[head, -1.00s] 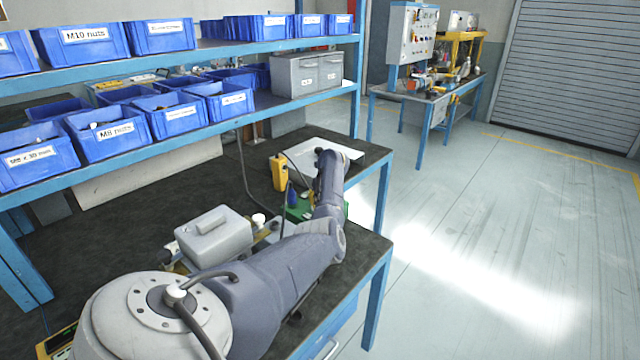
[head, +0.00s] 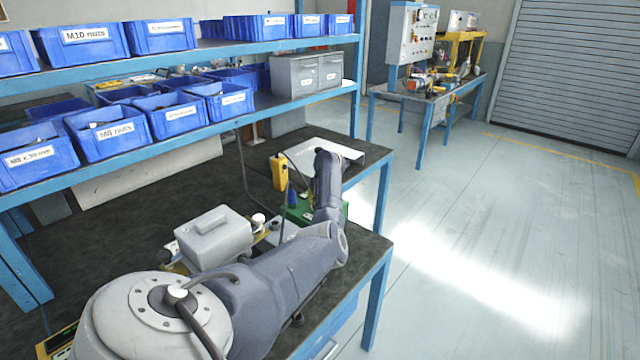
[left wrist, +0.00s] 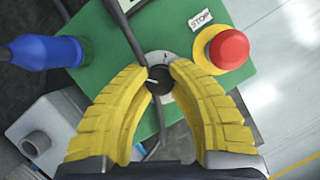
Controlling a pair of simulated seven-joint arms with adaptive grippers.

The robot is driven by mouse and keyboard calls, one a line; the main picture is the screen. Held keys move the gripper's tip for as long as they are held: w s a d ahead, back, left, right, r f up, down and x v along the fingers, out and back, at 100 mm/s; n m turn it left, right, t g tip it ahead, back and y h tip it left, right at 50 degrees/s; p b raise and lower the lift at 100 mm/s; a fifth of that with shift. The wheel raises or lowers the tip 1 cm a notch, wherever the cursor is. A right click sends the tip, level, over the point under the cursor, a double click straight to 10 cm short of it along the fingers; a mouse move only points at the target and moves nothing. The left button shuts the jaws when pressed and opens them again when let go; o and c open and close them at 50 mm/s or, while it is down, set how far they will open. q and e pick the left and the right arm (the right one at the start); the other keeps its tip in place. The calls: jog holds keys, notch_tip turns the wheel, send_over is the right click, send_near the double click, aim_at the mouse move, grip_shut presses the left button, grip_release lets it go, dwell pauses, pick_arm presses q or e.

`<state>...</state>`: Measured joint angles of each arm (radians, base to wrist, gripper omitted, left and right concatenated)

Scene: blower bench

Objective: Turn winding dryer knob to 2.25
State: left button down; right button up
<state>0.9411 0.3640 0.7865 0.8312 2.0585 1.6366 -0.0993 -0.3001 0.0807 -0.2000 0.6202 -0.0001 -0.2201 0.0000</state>
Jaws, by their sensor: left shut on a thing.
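The winding dryer knob (left wrist: 161,84) is small and black with a pale pointer line, on a white dial on a green box (left wrist: 110,35). In the left wrist view, my left gripper (left wrist: 162,72) has its two yellow fingers shut on the knob from both sides. The dial's markings are too small and too covered to read. A red stop button (left wrist: 229,48) on a yellow base sits right of the knob. In the head view, the green box (head: 300,209) is partly hidden behind my left arm, and the left gripper is hidden there. My right gripper is in neither view.
A blue connector (left wrist: 45,52) sticks out left of the box, and a dark cable runs close by the fingers. A yellow handheld control (head: 279,172) stands behind the box. A grey case (head: 214,237) stands nearer on the dark bench.

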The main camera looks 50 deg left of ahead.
pick_arm(q)
jog(key=m, duration=0.2)
jog(key=m+t, duration=0.1)
jog(key=m, duration=0.1)
jog(key=shift+r+m+t+h, duration=0.1)
jog(key=shift+m+t+h, duration=0.2)
jog(key=shift+h, duration=0.1)
jog(key=m+t+h, duration=0.1)
jog(key=m, duration=0.3)
jog(key=shift+a, duration=0.1)
jog(key=m+h, duration=0.2)
jog(key=m, duration=0.3)
jog(key=shift+m+h, duration=1)
jog(key=shift+m, duration=1.2)
jog(key=shift+w, duration=0.1)
jog(key=c, duration=1.1)
grip_release()
jog(key=shift+v, duration=5.95)
